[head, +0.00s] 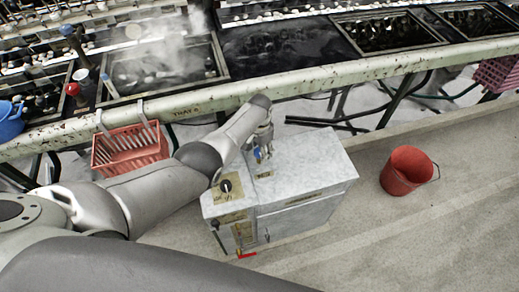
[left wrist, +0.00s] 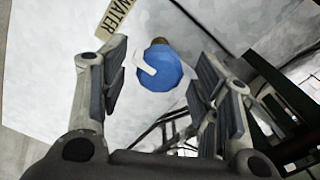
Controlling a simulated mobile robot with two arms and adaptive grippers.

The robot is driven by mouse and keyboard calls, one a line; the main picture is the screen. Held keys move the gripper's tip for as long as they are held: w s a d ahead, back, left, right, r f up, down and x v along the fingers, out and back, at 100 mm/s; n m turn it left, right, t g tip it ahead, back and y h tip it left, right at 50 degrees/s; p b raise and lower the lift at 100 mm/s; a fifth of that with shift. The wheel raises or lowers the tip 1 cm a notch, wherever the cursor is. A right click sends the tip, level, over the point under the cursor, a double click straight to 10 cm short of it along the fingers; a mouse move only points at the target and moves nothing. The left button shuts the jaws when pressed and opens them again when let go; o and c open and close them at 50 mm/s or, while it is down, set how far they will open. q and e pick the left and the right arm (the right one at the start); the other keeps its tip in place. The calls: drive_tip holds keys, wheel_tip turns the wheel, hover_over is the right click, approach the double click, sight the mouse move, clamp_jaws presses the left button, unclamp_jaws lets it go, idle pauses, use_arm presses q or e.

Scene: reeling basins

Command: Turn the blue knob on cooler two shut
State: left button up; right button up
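The cooler (head: 310,165) is a pale grey cabinet standing on the floor in the head view; I cannot read a number on it. Its blue knob (head: 257,154) shows small on the top, beside my left gripper (head: 265,138). In the left wrist view the blue knob (left wrist: 158,76) is round, with a white curved mark or lever across it and a brass-coloured stem. A label reading WATER (left wrist: 118,16) is next to it. My left gripper (left wrist: 160,88) is open, with one finger on each side of the knob in the picture; no contact shows. My right gripper is out of view.
A red bucket (head: 405,170) stands on the floor right of the cooler. A red basket (head: 130,150) hangs on the long basin bench (head: 300,85) behind. Steam rises from a basin (head: 165,68).

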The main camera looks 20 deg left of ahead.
sight(259, 151)
use_arm(q)
wheel_tip(259, 151, up, 12)
idle(1.0)
drive_tip(key=shift+s+f, duration=0.1)
drive_tip(key=shift+s, duration=0.05)
idle(0.3)
